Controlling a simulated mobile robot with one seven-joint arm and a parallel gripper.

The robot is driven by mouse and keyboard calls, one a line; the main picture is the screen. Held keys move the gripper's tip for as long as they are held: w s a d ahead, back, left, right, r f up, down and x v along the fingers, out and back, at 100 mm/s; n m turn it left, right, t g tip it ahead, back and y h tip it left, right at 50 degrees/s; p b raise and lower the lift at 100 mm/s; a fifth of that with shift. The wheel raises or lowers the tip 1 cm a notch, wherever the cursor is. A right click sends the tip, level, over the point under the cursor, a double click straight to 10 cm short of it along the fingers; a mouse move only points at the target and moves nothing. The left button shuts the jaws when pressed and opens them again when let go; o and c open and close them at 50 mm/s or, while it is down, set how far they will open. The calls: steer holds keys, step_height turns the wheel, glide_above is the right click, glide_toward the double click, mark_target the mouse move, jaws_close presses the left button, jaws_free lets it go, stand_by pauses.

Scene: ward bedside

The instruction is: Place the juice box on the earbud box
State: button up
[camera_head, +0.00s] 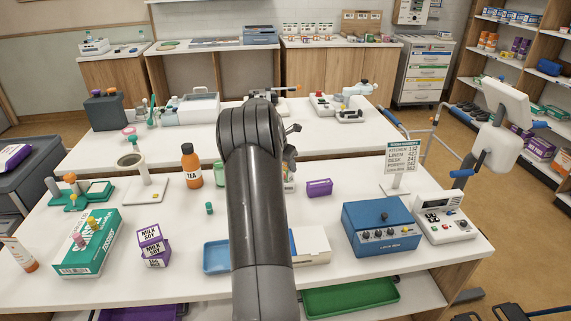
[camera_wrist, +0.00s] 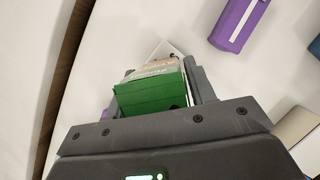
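A green-topped carton (camera_wrist: 150,92) with a pale brownish printed side stands between the fingers of my gripper (camera_wrist: 155,90) in the wrist view. It looks like the juice box. It nearly fills the gap, but whether both fingers press on it is unclear. In the head view my arm hides most of my gripper (camera_head: 290,152), and only a sliver of the carton (camera_head: 289,187) shows below it. A purple box (camera_head: 319,188) lies on the table just right of it, and it also shows in the wrist view (camera_wrist: 238,22). I cannot tell which box is the earbud box.
A white box (camera_head: 312,246) and a blue tray (camera_head: 216,256) lie nearer. An orange tea bottle (camera_head: 191,166) stands behind. A blue device (camera_head: 381,228) and a sign (camera_head: 404,158) stand right. Free table lies around the purple box.

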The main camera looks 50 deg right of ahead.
steer(key=o, duration=0.3)
steer(key=v, duration=1.2)
steer(key=shift+r, duration=0.2)
steer(key=a+r+m+t+y, duration=0.15)
steer(key=a+r+m, duration=0.3)
steer(key=a, duration=1.05)
steer(key=a+r+m+t, duration=0.2)
steer(key=a+r+m, duration=0.3)
steer(key=a, duration=1)
steer(key=s+a+f+m+t+y, duration=0.1)
steer(key=s+a+m, duration=0.3)
steer(key=s+a, duration=0.5)
steer(key=s+a+f+m+t+y, duration=0.1)
steer(key=s+a+m, duration=0.3)
steer(key=s+a, duration=0.6)
steer(key=a+y, duration=0.1)
steer(key=a, duration=0.5)
steer(key=shift+f, duration=0.3)
